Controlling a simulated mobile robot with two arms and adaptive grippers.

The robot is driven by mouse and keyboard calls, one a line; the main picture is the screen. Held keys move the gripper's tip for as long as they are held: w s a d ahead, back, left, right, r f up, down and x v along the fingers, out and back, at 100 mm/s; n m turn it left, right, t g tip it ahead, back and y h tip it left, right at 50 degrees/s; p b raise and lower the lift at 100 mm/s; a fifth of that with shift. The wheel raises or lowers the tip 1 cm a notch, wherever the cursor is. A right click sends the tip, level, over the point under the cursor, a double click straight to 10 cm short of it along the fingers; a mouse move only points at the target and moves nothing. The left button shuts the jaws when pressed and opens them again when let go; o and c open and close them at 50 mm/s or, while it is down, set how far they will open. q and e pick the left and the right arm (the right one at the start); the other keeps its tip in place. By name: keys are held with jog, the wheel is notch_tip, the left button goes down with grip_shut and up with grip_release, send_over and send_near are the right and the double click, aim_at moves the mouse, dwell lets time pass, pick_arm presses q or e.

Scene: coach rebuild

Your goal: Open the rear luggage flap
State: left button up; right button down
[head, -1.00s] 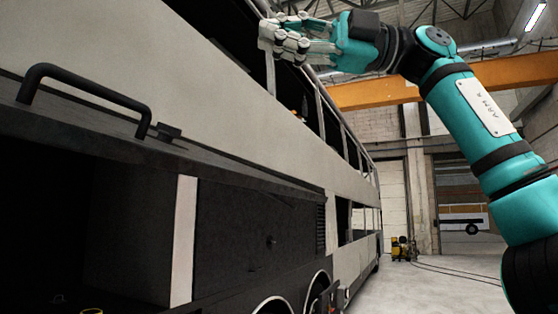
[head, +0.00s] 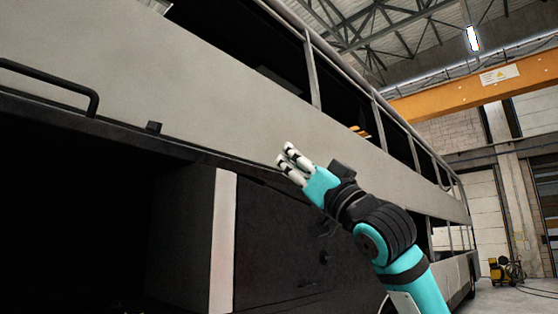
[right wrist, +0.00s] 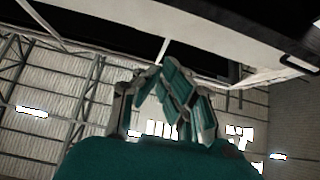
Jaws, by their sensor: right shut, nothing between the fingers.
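A coach (head: 230,95) with pale side panels fills the left of the head view. A dark flap (head: 110,128) stands out above an open, black luggage bay (head: 70,210), with a black bar handle (head: 92,98) at the left. Right of a pale post is a closed dark panel (head: 285,235) with a small latch. I cannot tell which of these is the rear flap. My right gripper (head: 288,163) is shut and empty, in front of the coach side, right of the handle and apart from it. Its fingers show in the right wrist view (right wrist: 168,100). My left gripper is not in view.
The coach's upper window openings (head: 350,110) run away to the right. An orange crane beam (head: 475,88) crosses overhead. A yellow machine (head: 506,270) stands on the far floor at right, and the floor around it looks mostly free.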

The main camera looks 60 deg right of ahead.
jog(key=p+x, duration=0.9)
jog(key=x, duration=0.1)
jog(key=f+b, duration=0.1)
jog(key=w+f+b, duration=0.1)
jog(key=f+b, duration=0.1)
jog(key=f, duration=0.1)
jog(key=shift+w, duration=0.3)
jog(key=shift+s+y, duration=0.1)
jog(key=shift+y, duration=0.2)
